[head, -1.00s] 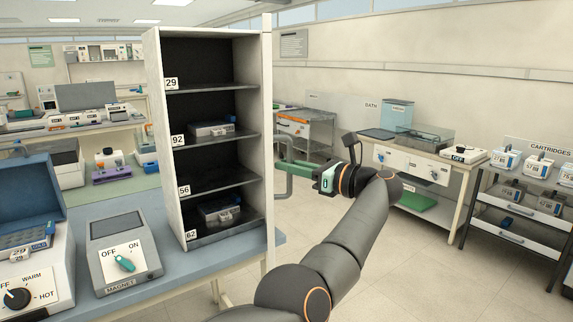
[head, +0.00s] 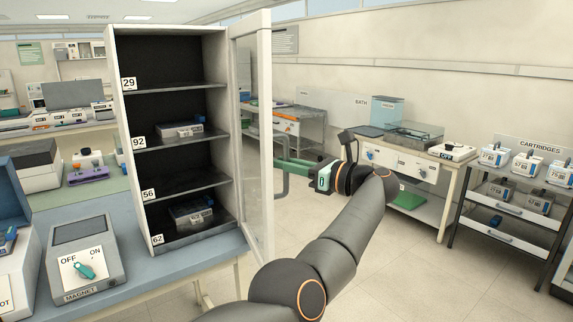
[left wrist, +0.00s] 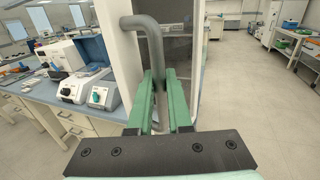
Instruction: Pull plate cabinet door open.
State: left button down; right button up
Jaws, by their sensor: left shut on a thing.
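The plate cabinet (head: 131,115) stands on the blue bench with dark shelves labelled 29, 92, 56 and 62. Plate devices sit on shelves 92 and 62. Its glass door (head: 239,110) is hinged at the right side and stands swung outward, partly open. My left gripper (head: 283,164) is shut on the grey door handle (head: 281,185), on the door's outer side. In the left wrist view, the green fingers (left wrist: 159,75) lie on either side of the handle bar (left wrist: 150,32). My right gripper is not in view.
A magnet box (head: 84,258) with an OFF/ON knob stands on the bench left of the cabinet. A bath table (head: 420,170) and a cartridge rack (head: 510,235) stand at the right. The floor (head: 400,270) between them and my arm is clear.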

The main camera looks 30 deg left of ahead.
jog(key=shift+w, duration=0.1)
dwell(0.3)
pick_arm(q)
jog(key=c, duration=1.1)
grip_release()
